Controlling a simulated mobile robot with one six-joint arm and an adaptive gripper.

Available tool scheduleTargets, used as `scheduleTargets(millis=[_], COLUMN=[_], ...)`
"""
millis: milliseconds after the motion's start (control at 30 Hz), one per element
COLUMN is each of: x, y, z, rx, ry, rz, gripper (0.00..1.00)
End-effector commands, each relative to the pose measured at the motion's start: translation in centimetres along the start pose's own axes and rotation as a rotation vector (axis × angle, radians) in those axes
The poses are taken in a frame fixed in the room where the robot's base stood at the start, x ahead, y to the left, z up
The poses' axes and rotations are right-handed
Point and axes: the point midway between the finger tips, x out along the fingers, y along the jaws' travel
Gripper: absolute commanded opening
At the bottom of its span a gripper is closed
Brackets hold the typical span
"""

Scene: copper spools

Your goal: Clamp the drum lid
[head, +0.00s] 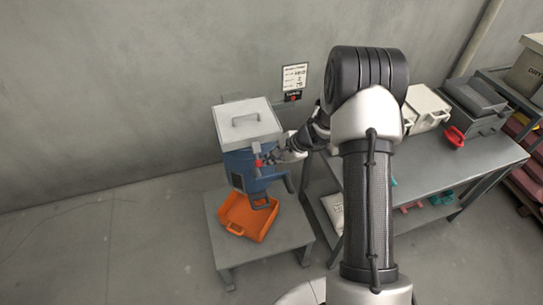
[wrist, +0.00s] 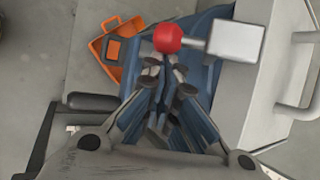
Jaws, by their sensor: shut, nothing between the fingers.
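The drum (head: 240,172) is a blue body on a low grey stand, and its pale grey lid (head: 247,123) with a bar handle lies flat on top. The lid also shows at the right of the wrist view (wrist: 262,75). A clamp lever with a red ball knob (head: 258,162) is on the drum's front side. In the wrist view the red knob (wrist: 168,38) sits just beyond my fingertips, joined by a short rod to a pale block (wrist: 235,41). My gripper (wrist: 164,65) is shut and empty, close to the knob; I cannot tell whether it touches.
An orange tray (head: 231,229) sits on the low stand (head: 284,241) below the drum. A grey workbench (head: 485,155) with a grey bin, a white box and a red scoop (head: 454,137) stands at the right. A notice (head: 294,82) hangs on the wall. Floor at the left is clear.

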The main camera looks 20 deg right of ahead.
Motion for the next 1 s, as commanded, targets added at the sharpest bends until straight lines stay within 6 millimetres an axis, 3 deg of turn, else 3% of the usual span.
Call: scheduleTargets(millis=[1000], x=[-0.79], y=[-0.42], z=[0.51], rx=[0.065], ry=[-0.003], rz=[0.136], gripper=[0.0])
